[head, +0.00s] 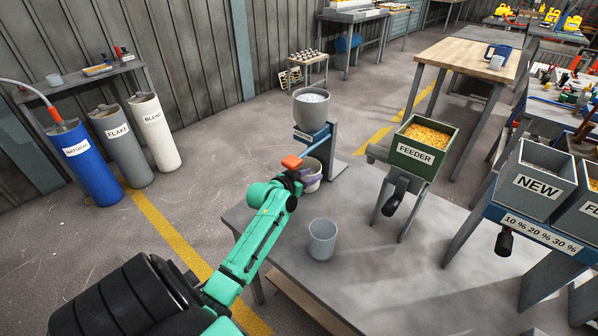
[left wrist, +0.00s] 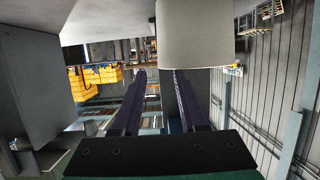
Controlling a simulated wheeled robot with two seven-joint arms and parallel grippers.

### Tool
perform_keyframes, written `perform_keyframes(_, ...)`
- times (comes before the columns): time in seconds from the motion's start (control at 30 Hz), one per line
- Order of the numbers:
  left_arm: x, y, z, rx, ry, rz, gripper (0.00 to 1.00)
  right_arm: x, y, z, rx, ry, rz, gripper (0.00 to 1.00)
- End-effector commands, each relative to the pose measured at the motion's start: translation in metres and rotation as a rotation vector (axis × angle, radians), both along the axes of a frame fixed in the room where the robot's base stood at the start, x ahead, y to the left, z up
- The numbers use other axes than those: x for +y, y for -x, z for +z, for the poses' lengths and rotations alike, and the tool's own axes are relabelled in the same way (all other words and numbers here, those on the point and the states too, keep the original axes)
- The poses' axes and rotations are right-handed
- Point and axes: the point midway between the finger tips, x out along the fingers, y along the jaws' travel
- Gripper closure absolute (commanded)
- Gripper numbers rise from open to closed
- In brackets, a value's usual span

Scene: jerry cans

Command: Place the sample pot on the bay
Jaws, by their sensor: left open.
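A pale pot (head: 311,184) stands below the grey hopper in the head view, partly hidden by my left gripper (head: 308,177). The gripper's purple fingers are beside the pot; whether they touch it is unclear. In the left wrist view the fingers (left wrist: 157,85) are apart, with a pale cylinder (left wrist: 193,32), probably this pot, at the top by the right fingertip. A grey cup (head: 322,239) stands upright on the grey table (head: 420,275), apart from the gripper. I cannot tell which of the two is the sample pot. No bay is labelled. My right gripper is out of view.
The hopper (head: 312,108) stands just above the gripper, with an orange handle (head: 292,162) close to it. The green FEEDER bin (head: 422,150) and grey NEW bin (head: 540,180) stand to the right. The table's front middle is clear. Labelled cylinders (head: 85,160) stand far left.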

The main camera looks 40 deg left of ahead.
Motion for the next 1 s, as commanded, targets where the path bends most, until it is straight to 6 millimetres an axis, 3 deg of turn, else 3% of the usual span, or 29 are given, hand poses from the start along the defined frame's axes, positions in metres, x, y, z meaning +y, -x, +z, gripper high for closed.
perform_keyframes(0.2, -0.002, 0.046, 0.015, 0.003, -0.002, -0.001, 0.58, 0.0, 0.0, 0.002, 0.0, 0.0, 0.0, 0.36)
perform_keyframes(0.4, -0.004, 0.075, 0.025, 0.002, -0.001, -0.001, 0.58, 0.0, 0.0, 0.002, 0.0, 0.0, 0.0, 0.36)
perform_keyframes(1.0, -0.004, 0.078, 0.027, 0.0, 0.001, -0.001, 0.58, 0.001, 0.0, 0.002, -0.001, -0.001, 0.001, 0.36)
